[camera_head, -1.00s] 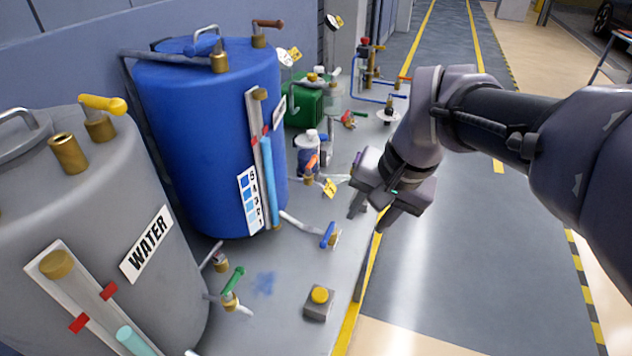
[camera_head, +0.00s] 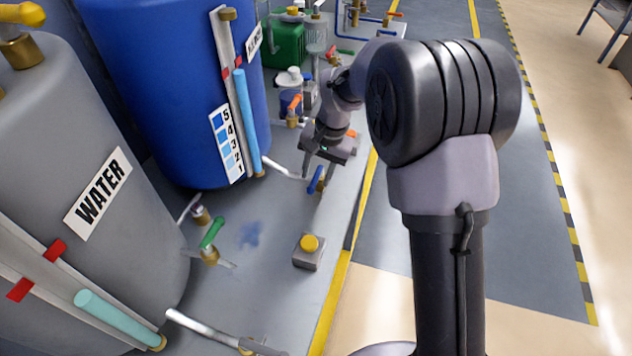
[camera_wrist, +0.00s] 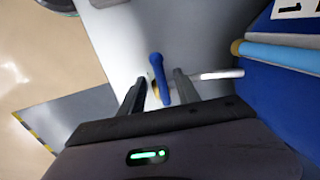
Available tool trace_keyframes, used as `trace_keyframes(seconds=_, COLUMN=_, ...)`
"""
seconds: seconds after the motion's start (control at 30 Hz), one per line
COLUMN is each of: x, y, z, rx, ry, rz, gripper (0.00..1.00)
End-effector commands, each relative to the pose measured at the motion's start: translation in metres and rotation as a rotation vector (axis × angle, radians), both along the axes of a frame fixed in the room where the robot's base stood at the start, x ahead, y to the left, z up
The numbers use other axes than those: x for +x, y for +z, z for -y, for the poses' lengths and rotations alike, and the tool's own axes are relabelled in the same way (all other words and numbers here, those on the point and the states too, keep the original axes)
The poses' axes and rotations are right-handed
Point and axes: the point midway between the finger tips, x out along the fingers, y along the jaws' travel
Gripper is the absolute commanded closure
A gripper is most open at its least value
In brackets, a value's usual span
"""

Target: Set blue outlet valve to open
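The blue outlet valve handle (camera_head: 316,180) sits at the end of a pale pipe (camera_head: 284,170) that comes from the foot of the blue tank (camera_head: 165,90). The handle also shows in the wrist view (camera_wrist: 158,72), with a brass part partly hidden behind it. My gripper (camera_head: 320,167) is just over the valve, pointing down. In the wrist view its two fingers (camera_wrist: 159,80) are open, one on each side of the blue handle, with gaps visible. I cannot tell whether the fingertips reach down to the handle's depth.
A yellow button on a grey box (camera_head: 308,252) stands in front of the valve. A green-handled valve (camera_head: 212,234) is by the grey WATER tank (camera_head: 70,130). An orange-handled valve (camera_head: 294,108) and bottle are behind my gripper. The aisle floor (camera_head: 520,230) is clear at right.

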Motion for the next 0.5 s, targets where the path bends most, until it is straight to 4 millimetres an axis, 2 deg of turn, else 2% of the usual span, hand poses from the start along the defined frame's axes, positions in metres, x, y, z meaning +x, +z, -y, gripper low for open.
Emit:
trace_keyframes(seconds=0.1, x=0.0006, y=-0.0116, z=-0.0021, rx=0.000, ry=0.000, rz=0.000, gripper=0.61)
trace_keyframes(seconds=0.37, x=0.0010, y=-0.0123, z=-0.0025, rx=0.000, ry=-0.001, rz=0.000, gripper=0.61)
trace_keyframes(seconds=0.5, x=0.0010, y=-0.0122, z=-0.0023, rx=0.000, ry=-0.001, rz=0.000, gripper=0.85)
